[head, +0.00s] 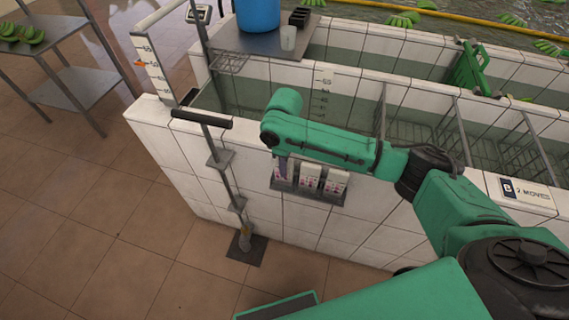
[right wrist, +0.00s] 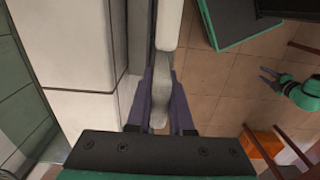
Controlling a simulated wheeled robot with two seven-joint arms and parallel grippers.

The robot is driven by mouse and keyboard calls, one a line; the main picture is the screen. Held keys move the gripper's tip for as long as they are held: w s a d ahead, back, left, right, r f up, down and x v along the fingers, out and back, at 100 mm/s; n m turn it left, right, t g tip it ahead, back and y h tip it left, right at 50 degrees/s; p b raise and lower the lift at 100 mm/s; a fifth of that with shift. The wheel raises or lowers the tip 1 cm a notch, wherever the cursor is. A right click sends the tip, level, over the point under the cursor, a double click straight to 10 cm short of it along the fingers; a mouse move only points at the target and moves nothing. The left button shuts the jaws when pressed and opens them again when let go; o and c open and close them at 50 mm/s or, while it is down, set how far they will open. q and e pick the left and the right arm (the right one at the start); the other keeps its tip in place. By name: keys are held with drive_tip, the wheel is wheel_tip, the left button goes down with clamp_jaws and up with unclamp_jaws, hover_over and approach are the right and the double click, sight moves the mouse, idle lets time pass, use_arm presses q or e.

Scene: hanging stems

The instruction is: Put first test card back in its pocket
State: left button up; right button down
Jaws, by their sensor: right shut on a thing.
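A grey rack (head: 307,193) with pockets is fixed low on the outer face of the tiled tank wall. White cards with red print stand in it: a middle card (head: 310,177) and a right card (head: 336,182). My right gripper (head: 283,168) points down at the rack's left end. Its purple fingers (right wrist: 161,102) are shut on a pale, thin piece (right wrist: 160,78), which I take to be the first test card, seen nearly edge-on. The fingers partly hide it, and I cannot tell how deep it sits in the left pocket. My left gripper (right wrist: 268,76) is open and empty, away from the rack.
The white-tiled tank wall (head: 225,190) stands right behind the rack. A metal post (head: 224,165) with a black handle (head: 202,118) rises left of it. A blue bucket (head: 258,14) stands on the tank shelf. The brown floor (head: 100,240) is clear at left.

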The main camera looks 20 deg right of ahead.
drive_tip(key=shift+f, duration=0.4)
idle(0.3)
drive_tip(key=c, duration=0.7)
unclamp_jaws()
drive_tip(key=shift+c, duration=0.2)
